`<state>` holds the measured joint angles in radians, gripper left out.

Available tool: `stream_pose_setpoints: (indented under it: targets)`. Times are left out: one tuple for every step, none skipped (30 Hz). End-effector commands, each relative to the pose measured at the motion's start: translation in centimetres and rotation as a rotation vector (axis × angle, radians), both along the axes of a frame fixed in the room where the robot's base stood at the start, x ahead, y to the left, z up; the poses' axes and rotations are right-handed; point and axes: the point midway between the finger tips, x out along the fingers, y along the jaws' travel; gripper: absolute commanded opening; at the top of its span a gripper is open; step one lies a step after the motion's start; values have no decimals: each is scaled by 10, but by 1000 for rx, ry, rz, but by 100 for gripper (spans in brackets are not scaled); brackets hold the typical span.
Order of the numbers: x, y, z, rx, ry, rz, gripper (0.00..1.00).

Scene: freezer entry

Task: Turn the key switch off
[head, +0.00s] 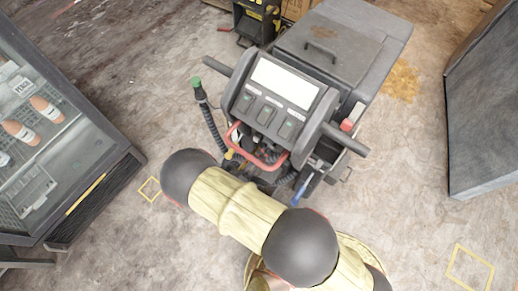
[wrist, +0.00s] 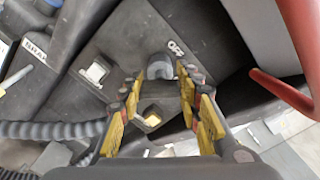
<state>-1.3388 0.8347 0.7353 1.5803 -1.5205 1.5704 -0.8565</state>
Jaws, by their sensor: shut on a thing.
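The key switch (wrist: 158,66) is a grey round knob on the dark panel of a floor machine, in the wrist view. A white OFF label (wrist: 176,48) sits beside it, up and to the right. My gripper (wrist: 160,79) reaches to the switch with its yellow-padded fingers on either side of it and is shut on it. The fingers partly hide the switch, so its exact turn angle is unclear. In the head view the machine (head: 285,95) stands ahead of my arm, and the switch cannot be made out there.
A red bar (wrist: 285,92) lies close on the right in the wrist view. A ribbed grey hose (wrist: 50,130) and white buttons are at left.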

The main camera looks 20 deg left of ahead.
Motion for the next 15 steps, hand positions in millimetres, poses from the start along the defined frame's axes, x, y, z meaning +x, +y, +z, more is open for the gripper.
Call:
stream_pose_setpoints:
  targets:
    - [0,1,2,-40,13,2,9]
    - [0,1,2,-67,20,2,9]
    - [0,1,2,-103,31,2,9]
    - [0,1,2,-130,39,2,9]
    - [0,1,1,-158,47,2,9]
    - [0,2,1,-195,57,3,9]
    - [0,2,1,-222,65,3,9]
    - [0,2,1,-249,72,3,9]
    - [0,2,1,-283,82,3,9]
    - [0,2,0,-310,90,3,9]
    - [0,2,0,-336,98,3,9]
    - [0,2,0,-370,107,3,9]
    - [0,2,0,-393,114,3,9]
    - [0,2,0,-416,121,3,9]
    - [0,2,0,-445,129,3,9]
